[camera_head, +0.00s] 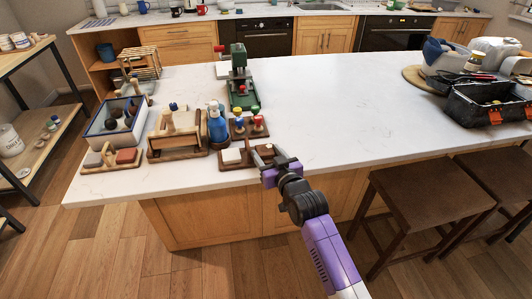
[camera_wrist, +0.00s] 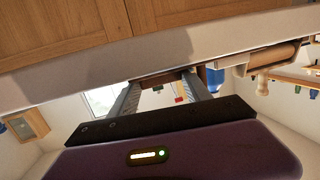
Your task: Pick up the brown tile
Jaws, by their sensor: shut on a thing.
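My gripper (camera_head: 262,157) reaches over the counter's front edge at a small brown tray (camera_head: 230,166). A white tile (camera_head: 231,155) lies on that tray, left of my gripper. In the wrist view, my gripper (camera_wrist: 162,82) has its two fingers against a brown piece (camera_wrist: 160,77), which looks like the brown tile, and is shut on it. The tile is mostly hidden behind my fingers in the head view. I cannot tell whether it is clear of the tray.
Just behind stand a blue bottle (camera_head: 217,124) and a stand of colored-knob tools (camera_head: 249,127). To the left are a wooden rack (camera_head: 177,143) and another tray with a reddish block (camera_head: 127,156).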

